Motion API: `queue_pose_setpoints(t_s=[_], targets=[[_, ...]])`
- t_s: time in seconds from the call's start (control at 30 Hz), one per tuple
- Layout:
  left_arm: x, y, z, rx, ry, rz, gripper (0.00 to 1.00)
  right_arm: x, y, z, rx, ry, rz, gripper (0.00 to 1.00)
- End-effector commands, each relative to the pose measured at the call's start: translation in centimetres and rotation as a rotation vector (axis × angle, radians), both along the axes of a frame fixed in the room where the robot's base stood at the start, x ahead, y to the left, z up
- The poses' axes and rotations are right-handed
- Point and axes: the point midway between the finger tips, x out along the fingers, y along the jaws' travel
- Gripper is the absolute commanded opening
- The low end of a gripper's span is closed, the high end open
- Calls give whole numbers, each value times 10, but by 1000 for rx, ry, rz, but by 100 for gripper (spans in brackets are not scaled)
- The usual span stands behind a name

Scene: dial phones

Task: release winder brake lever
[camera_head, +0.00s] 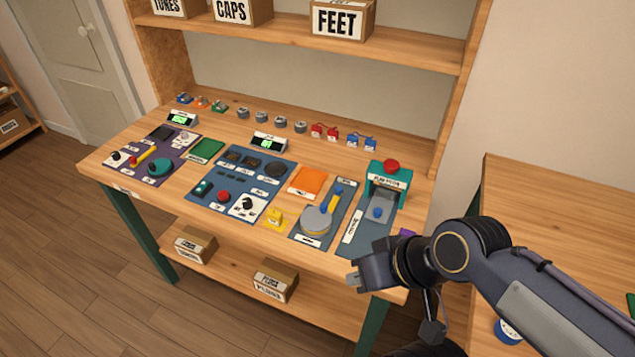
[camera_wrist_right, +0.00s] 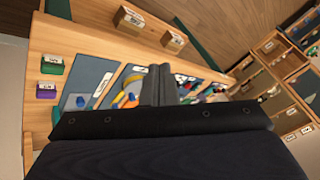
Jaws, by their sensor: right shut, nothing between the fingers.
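A grey round disc (camera_head: 316,221), which looks like the winder, sits on a dark panel at the right part of the workbench. A yellow lever (camera_head: 333,202) with a blue end stands beside the disc at its back; I take it for the brake lever, but its label is unreadable. The yellow and blue parts (camera_wrist_right: 130,97) also show in the right wrist view, left of the fingers. My right gripper (camera_head: 354,281) is shut and empty, near the bench's front edge, apart from the lever. My left gripper is out of view.
A green press-like fixture (camera_head: 389,178) with a red knob stands right of the disc. A yellow block (camera_head: 273,218) and an orange pad (camera_head: 308,181) lie left of it. Other control panels (camera_head: 240,180) fill the bench's left. Another table (camera_head: 540,215) stands at right.

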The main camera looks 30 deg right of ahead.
Motion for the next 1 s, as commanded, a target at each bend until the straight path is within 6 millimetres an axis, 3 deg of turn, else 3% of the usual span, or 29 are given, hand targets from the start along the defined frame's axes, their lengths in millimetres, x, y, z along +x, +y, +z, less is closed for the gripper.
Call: queue_pose_setpoints(t_s=[0.33,0.47,0.57,0.67,0.8,1.0], targets=[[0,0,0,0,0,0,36,0,-1,-1,-8,2,7,0],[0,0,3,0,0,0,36,4,-12,-10,-137,31,107,0],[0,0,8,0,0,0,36,13,-35,-24,-366,76,310,0],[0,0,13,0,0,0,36,33,-64,-37,-668,126,637,0],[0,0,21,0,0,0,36,79,-92,-47,-1086,174,1196,0],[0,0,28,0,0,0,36,152,-82,-59,-1513,166,1917,0]])
